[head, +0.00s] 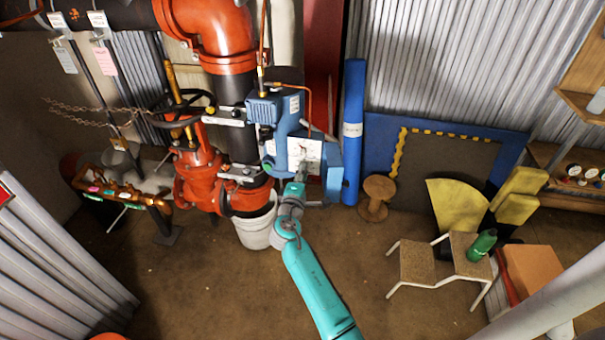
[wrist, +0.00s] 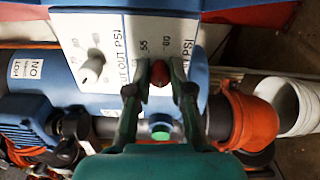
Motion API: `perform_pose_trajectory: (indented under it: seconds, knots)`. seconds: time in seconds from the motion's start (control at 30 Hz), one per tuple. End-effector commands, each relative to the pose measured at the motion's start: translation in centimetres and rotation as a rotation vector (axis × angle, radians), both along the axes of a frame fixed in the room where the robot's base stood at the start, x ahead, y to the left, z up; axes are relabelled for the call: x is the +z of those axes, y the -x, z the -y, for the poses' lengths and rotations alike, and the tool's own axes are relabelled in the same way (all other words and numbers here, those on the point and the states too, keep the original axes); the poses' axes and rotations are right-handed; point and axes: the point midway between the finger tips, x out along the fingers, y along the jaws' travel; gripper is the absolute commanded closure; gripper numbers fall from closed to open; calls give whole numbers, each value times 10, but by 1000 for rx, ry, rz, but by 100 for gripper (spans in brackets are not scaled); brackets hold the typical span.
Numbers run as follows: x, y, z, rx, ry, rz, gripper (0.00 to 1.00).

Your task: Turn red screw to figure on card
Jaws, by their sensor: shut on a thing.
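The red screw (wrist: 159,74) is a round red head on a white dial panel (wrist: 110,20). My gripper (wrist: 158,72) is shut on it, with one green finger on each side. Printing by the screw includes "55" and what looks like "60"; the fingers hide part of its scale, and I cannot tell its exact setting. In the head view my gripper (head: 302,170) reaches the white panel (head: 305,150) on the blue unit; the screw is hidden there. A white tag (head: 65,60) and a pink tag (head: 105,61) hang at the upper left, their writing too small to read.
Red pipework (head: 200,180) and a white bucket (head: 257,228) stand left of my arm.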

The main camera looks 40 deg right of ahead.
Motion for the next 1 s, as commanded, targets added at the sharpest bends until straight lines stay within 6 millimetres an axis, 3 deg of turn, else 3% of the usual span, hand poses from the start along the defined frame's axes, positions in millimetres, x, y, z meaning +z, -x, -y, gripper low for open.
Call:
perform_pose_trajectory:
  seconds: [0.73, 0.77, 0.83, 1.0]
  knots:
    - [-1, -1, -1, 2, 53, -70, 100]
    - [-1, 0, -1, 2, 53, -70, 74]
    - [-1, 0, -1, 2, 53, -69, 56]
    - [0, 0, 0, 1, 53, -69, 53]
